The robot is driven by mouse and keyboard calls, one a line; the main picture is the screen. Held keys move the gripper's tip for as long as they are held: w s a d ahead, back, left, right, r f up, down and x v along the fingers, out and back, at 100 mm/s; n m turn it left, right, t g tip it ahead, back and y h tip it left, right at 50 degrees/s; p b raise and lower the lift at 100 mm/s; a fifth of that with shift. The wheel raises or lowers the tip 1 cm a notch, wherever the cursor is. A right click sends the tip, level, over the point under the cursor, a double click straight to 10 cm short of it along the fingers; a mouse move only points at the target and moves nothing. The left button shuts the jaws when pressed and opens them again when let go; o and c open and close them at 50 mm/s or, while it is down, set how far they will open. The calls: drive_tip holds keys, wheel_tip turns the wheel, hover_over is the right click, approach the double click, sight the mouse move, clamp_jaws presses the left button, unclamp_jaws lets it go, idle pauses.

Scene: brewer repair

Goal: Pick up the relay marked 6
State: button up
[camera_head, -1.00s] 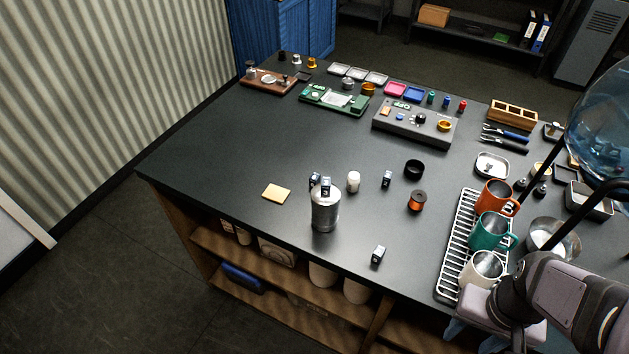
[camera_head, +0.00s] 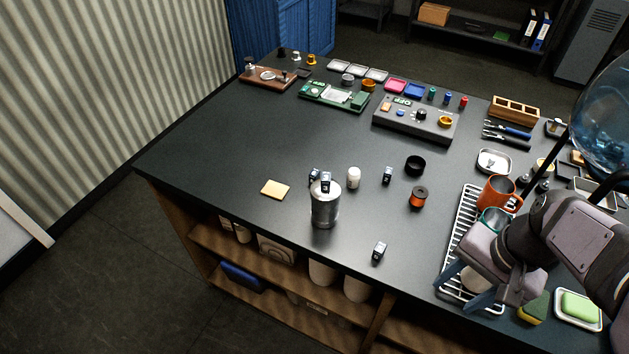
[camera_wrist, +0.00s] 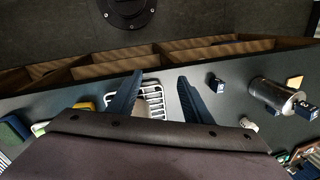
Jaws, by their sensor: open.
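Several small dark relays with pale labels are on the dark bench; I cannot read which is marked 6. In the head view one relay (camera_head: 379,252) stands alone near the front edge, and it also shows in the wrist view (camera_wrist: 216,84). Another relay (camera_head: 387,176) stands farther back. One relay (camera_head: 326,183) sits on top of the metal canister (camera_head: 324,210), and one relay (camera_head: 314,176) shows just behind it. My gripper (camera_head: 466,286) is open and empty over the drying rack, right of the front relay. Its blue fingers also show in the wrist view (camera_wrist: 160,78).
The white wire rack (camera_head: 460,232) holds an orange mug (camera_head: 496,194) and others my arm partly hides. A sponge (camera_head: 534,307) and soap dish (camera_head: 578,309) lie front right. A white cylinder (camera_head: 353,177) and orange spool (camera_head: 418,197) stand mid-bench.

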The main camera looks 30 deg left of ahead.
drive_tip(key=w+a+m+y+b, duration=0.4)
drive_tip(key=w+a, duration=0.3)
drive_tip(key=a, duration=0.4)
drive_tip(key=w+a+m+y+b, duration=0.2)
drive_tip(key=w+a+m+y, duration=0.3)
drive_tip(key=w+a, duration=0.4)
drive_tip(key=w+a+m+y+b, duration=0.25)
drive_tip(key=w+a+m, duration=0.35)
drive_tip(key=a, duration=0.6)
approach(315, 172)
drive_tip(key=shift+a+f, duration=0.15)
drive_tip(key=shift+a, duration=0.15)
drive_tip(key=shift+a+f, duration=0.1)
drive_tip(key=shift+f, duration=0.05)
drive_tip(key=shift+p+x, duration=1.3)
drive_tip(key=shift+x, duration=1.95)
drive_tip(key=shift+a, duration=0.35)
drive_tip(key=c, duration=1.1)
